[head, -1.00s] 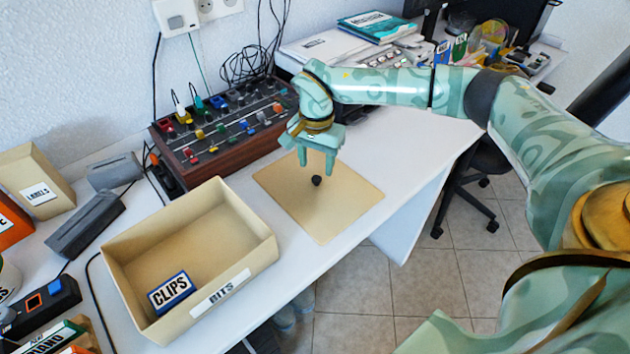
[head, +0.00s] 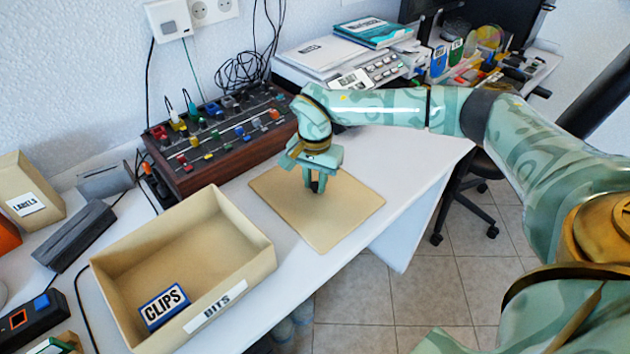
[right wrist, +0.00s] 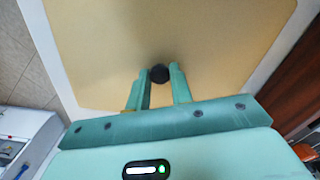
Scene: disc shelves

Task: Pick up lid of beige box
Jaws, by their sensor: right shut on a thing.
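The lid (head: 335,213) is a flat beige panel lying on the white table, right of the open beige box (head: 232,207) labelled BITS. The lid has a small black knob, which shows in the right wrist view (right wrist: 159,73) at the fingertips; in the head view the fingers mostly hide it. My right gripper (head: 316,187) points down over the middle of the lid and is shut on the knob. In the right wrist view the lid (right wrist: 215,40) fills most of the picture beyond the fingers. My left gripper is not in view.
A blue-edged CLIPS box (head: 164,306) lies inside the beige box. A wooden mixer panel (head: 220,140) with coloured knobs stands behind the lid. The table's front edge runs close to the lid's right corner. Bare white table (head: 400,160) lies right of the lid.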

